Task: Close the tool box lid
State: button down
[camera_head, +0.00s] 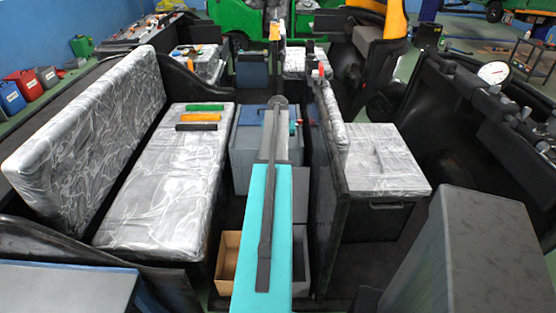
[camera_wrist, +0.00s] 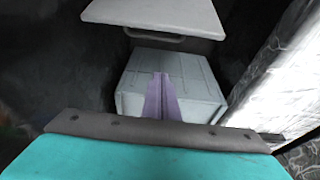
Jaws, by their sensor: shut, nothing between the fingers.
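In the wrist view a pale grey box (camera_wrist: 128,84), which looks like the tool box, sits low between dark walls. A pale flat panel (camera_wrist: 155,14) with a handle along its lower edge shows beyond it. It may be the lid, but I cannot tell how it joins the box. My gripper (camera_wrist: 161,78) is shut and empty, its purple fingers overlapping the middle of the box in the picture. I cannot tell whether they touch it. In the head view a grey-blue box (camera_head: 242,155) stands behind my teal arm, which hides part of it and my fingers.
A plastic-wrapped bench (camera_head: 155,205) runs along the left, with green, orange and dark blocks (camera_head: 198,117) on it. A dark partition (camera_head: 326,190) and a wrapped seat (camera_head: 385,165) stand close on the right. An open cardboard box (camera_head: 228,262) is low beside my arm. Room is narrow.

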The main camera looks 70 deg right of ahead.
jog(key=p+x, duration=0.2)
jog(key=x, duration=0.8)
jog(key=shift+s+a+r+p, duration=0.1)
jog(key=shift+s+a+p, duration=0.1)
jog(key=shift+a+p, duration=0.3)
jog(key=shift+s+a+r+p, duration=0.1)
jog(key=shift+s+a+p, duration=0.1)
jog(key=shift+a, duration=0.55)
jog(key=shift+s+a+p, duration=0.25)
jog(key=shift+a+p, duration=0.05)
jog(key=shift+a, duration=0.3)
jog(key=shift+a, duration=0.25)
